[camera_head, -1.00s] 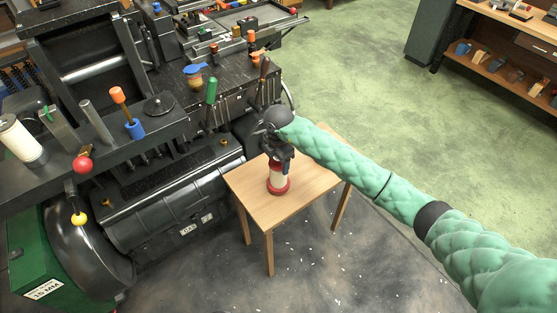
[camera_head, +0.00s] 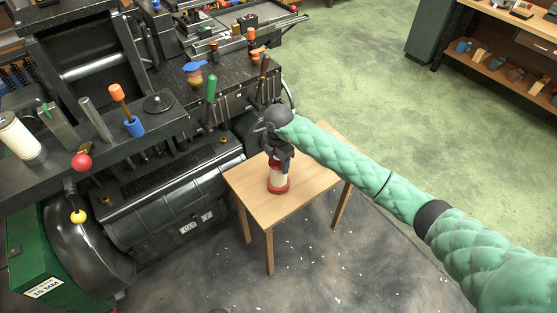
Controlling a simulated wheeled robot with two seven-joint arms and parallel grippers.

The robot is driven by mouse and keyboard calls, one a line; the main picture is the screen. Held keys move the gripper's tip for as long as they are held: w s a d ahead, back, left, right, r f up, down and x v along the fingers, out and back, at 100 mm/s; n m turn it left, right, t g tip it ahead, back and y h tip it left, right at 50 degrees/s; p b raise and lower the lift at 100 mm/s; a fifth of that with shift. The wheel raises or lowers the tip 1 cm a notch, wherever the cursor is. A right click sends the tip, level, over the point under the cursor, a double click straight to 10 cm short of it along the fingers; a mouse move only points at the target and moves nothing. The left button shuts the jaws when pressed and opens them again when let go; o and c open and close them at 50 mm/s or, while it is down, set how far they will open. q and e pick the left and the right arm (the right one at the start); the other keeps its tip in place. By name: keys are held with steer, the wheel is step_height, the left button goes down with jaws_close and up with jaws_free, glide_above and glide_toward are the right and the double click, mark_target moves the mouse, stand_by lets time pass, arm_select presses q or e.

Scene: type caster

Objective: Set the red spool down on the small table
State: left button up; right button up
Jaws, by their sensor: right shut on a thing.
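The red spool (camera_head: 278,180), with red flanges and a pale middle, stands upright at the small wooden table (camera_head: 305,195). Its lower flange looks to be on or just above the tabletop; I cannot tell which. My right gripper (camera_head: 280,163) points down from above and is shut on the top of the spool. The gripper and wrist hide part of the spool's upper end. My left gripper is not in view.
A large dark machine (camera_head: 165,200) with upright tools and knobs stands close to the table's left side. A wooden shelf (camera_head: 510,60) is at the far right. The tabletop around the spool is bare, and the green floor (camera_head: 380,110) is open.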

steer(key=shift+f, duration=0.45)
steer(key=o, duration=1.6)
steer(key=shift+r, duration=0.1)
steer(key=shift+r+p, duration=1.25)
steer(key=shift+r, duration=1.65)
